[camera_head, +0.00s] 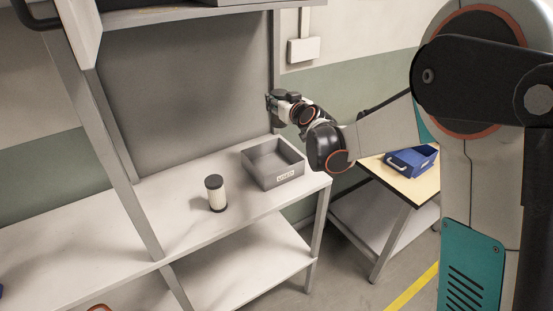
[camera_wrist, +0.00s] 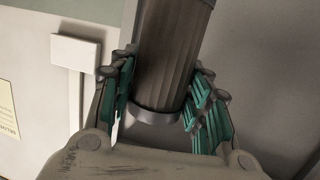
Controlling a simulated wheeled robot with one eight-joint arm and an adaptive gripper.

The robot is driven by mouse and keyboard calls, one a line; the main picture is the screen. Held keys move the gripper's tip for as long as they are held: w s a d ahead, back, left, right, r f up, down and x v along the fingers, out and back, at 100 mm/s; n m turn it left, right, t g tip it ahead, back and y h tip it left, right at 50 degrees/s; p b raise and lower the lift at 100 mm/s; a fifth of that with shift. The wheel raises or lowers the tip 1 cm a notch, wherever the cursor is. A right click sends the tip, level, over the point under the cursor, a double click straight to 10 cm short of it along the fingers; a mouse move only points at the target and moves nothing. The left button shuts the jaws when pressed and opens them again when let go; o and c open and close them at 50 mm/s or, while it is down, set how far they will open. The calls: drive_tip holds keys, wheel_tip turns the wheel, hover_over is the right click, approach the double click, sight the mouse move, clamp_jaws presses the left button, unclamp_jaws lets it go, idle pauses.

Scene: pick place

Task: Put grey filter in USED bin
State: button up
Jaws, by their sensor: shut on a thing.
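In the wrist view my gripper (camera_wrist: 160,110) is shut on a grey-brown pleated filter (camera_wrist: 170,60), with green-lined fingers on both sides of it. A grey end cap shows between the fingers; the other end runs out of the picture. In the head view my gripper (camera_head: 275,103) is at the rack's back right upright, above the grey bin; the held filter cannot be made out clearly there. The grey open bin (camera_head: 262,176) has a white label that seems to read USED and stands at the shelf's right end. Its visible inside looks empty.
A white pleated filter with dark caps (camera_head: 216,196) stands upright on the shelf (camera_head: 180,225), left of the bin. The rack's upright (camera_head: 275,65) is close to my gripper. A blue bin (camera_head: 412,162) sits on a low table at right. The shelf's left part is clear.

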wheel_tip(320, 180, down, 18)
drive_tip(key=b, duration=0.4)
drive_tip(key=shift+b, duration=0.4)
drive_tip(key=shift+f, duration=0.15)
drive_tip(key=o, duration=0.9)
